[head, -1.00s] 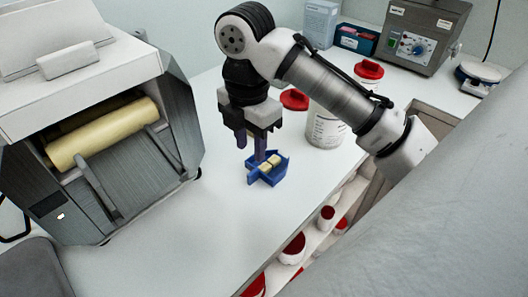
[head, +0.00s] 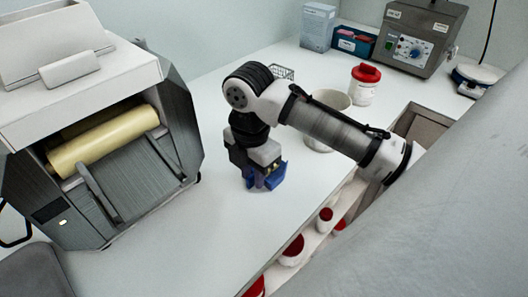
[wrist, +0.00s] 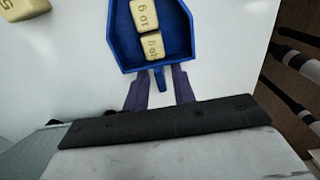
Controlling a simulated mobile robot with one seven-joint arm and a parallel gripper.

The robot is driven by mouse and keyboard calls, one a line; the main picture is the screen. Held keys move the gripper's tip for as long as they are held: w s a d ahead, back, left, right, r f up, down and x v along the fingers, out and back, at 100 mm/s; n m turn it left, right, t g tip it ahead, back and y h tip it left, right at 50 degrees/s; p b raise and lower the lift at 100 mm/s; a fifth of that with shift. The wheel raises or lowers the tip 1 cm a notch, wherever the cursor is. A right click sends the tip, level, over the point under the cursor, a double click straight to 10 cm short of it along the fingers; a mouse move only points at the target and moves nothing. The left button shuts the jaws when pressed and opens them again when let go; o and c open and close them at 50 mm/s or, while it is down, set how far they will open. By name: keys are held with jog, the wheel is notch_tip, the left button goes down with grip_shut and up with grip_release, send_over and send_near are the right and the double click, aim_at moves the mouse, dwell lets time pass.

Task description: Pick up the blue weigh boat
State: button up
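The blue weigh boat (head: 279,177) sits on the white bench; in the head view my gripper (head: 260,186) is low over it and hides much of it. In the wrist view the blue weigh boat (wrist: 121,38) lies at the top centre with two cream blocks inside, the lower-lying markings reading like "10 g". Its narrow blue tab (wrist: 160,82) points toward me. My gripper's two purple fingers (wrist: 160,80) are apart, one on each side of the tab, with gaps showing. I cannot tell their exact height against the tab.
A grey roller machine (head: 105,150) stands to the left. A white jar (head: 325,135) and a red-lidded jar (head: 363,87) stand behind and right. A cream block (wrist: 28,9) lies left of the boat in the wrist view. The bench in front is clear.

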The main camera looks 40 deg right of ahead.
grip_shut()
jog(key=shift+r, duration=0.15)
